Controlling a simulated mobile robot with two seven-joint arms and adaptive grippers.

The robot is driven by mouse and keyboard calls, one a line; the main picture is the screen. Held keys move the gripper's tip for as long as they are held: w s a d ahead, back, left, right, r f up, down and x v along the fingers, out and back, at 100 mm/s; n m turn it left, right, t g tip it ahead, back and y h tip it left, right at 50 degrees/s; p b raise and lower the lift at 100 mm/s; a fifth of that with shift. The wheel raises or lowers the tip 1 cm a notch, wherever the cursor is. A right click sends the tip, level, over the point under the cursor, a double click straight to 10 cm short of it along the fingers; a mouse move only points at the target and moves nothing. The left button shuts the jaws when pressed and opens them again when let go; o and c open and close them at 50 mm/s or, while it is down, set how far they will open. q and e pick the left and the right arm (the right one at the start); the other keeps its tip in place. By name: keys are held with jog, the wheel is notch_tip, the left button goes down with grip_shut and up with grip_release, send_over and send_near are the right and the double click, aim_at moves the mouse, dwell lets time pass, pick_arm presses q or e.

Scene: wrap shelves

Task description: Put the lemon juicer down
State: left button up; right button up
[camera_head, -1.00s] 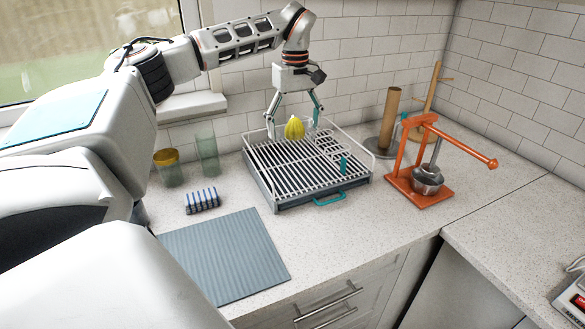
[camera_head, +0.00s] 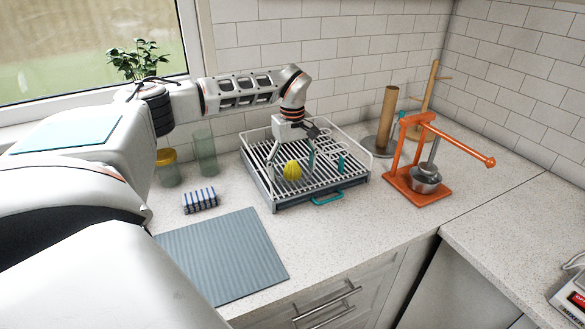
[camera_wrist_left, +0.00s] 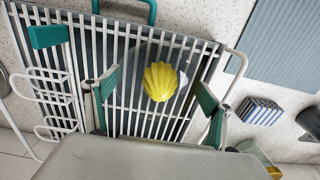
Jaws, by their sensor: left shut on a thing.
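The lemon juicer has a ribbed yellow cone (camera_head: 292,170); in the left wrist view the cone (camera_wrist_left: 160,82) shows from above, with a pale, see-through part around it. My left gripper (camera_head: 292,176) points down over the dish rack (camera_head: 340,185), one finger on each side of the juicer, and is shut on it. In the left wrist view its teal-padded fingers (camera_wrist_left: 158,95) stand left and right of the cone. The juicer is low over the rack's white bars; I cannot tell whether it touches them. My right gripper is not in view.
An orange press (camera_head: 421,185) stands right of the rack, with a paper towel holder (camera_head: 387,120) behind. A glass (camera_head: 205,155), a yellow-lidded jar (camera_head: 168,170) and a striped sponge (camera_head: 200,200) are to its left. A grey mat (camera_head: 222,258) lies in front. The rack's front bars are mostly clear.

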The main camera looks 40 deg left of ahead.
aim_at(293, 162)
pick_arm(q)
jog(key=o, duration=0.9)
jog(key=shift+f, duration=0.1)
notch_tip(293, 162, up, 12)
jog(key=shift+r, duration=0.2)
jog(key=shift+d, duration=0.1)
dwell(0.3)
